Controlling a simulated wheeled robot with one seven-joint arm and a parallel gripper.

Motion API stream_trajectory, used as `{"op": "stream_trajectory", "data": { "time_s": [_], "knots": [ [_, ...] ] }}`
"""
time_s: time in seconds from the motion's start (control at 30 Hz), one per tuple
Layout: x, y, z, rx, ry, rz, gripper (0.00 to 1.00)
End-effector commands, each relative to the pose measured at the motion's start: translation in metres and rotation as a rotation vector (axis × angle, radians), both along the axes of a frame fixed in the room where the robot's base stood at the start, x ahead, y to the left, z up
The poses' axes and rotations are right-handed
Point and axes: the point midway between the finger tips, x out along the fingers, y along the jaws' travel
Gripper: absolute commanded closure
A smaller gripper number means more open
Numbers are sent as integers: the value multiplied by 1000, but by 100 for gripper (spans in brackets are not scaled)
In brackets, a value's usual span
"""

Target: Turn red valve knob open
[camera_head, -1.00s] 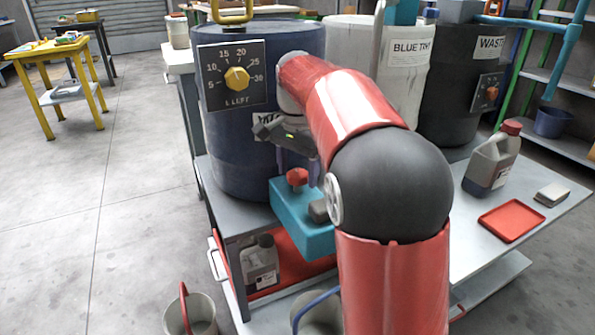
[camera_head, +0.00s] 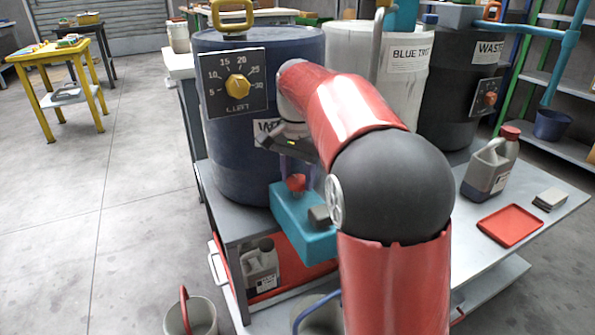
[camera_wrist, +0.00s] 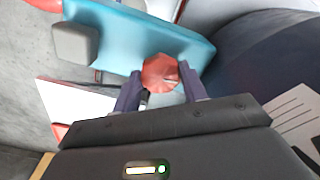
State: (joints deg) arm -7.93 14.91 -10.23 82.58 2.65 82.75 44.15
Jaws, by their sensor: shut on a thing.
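The red valve knob (camera_head: 296,182) stands on top of a teal valve block (camera_head: 308,238) at the front of the dark blue drum. In the wrist view the red knob (camera_wrist: 161,73) is faceted and sits between my two purple-grey fingers. My gripper (camera_wrist: 162,82) is shut on the knob, one finger on each side. In the head view my gripper (camera_head: 294,160) points down over the knob, and my red arm hides part of the block and drum. A grey square piece (camera_head: 319,215) is on the block beside the knob.
The dark blue drum (camera_head: 240,160) with a yellow dial stands just behind. A white drum (camera_head: 350,60) and black drum (camera_head: 450,110) are further right. A jug (camera_head: 490,165) and red tray (camera_head: 510,225) sit on the bench at right. Buckets (camera_head: 192,315) stand below.

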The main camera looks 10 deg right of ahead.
Motion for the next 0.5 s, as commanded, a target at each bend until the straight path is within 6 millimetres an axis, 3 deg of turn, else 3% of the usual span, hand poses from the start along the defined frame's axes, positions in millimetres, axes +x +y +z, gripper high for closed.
{"op": "stream_trajectory", "data": {
  "time_s": [0.5],
  "knots": [
    [0,-1,4,-1,1,460,80]
  ]
}}
